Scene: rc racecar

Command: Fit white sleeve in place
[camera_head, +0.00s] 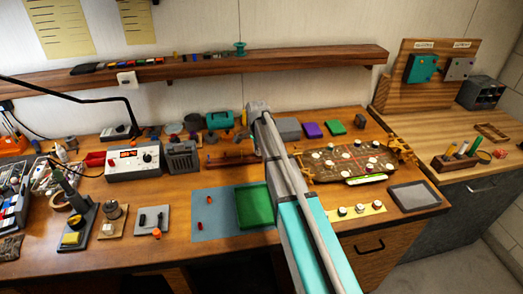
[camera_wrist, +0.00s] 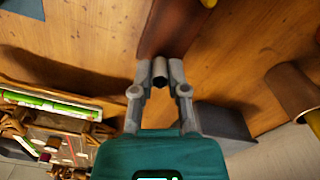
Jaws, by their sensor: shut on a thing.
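In the wrist view my gripper (camera_wrist: 160,72) is shut on a small grey cylinder (camera_wrist: 160,71) held between its fingertips. I cannot tell whether this is the white sleeve, as it looks grey in shadow. In the head view my arm hides the gripper and the held piece. A board (camera_head: 320,173) with several white round pieces and red lines lies right of my arm; its edge shows at the left of the wrist view (camera_wrist: 75,133). A yellow strip (camera_head: 330,215) with white-topped round pieces (camera_head: 360,208) lies in front of the board.
A green tray (camera_head: 255,206) on a blue-grey mat (camera_head: 212,222) lies left of my arm. A grey tray (camera_head: 415,195) is at the right. Purple (camera_head: 312,130) and green (camera_head: 335,128) blocks stand behind the board. A wooden shelf (camera_head: 210,68) runs above the bench.

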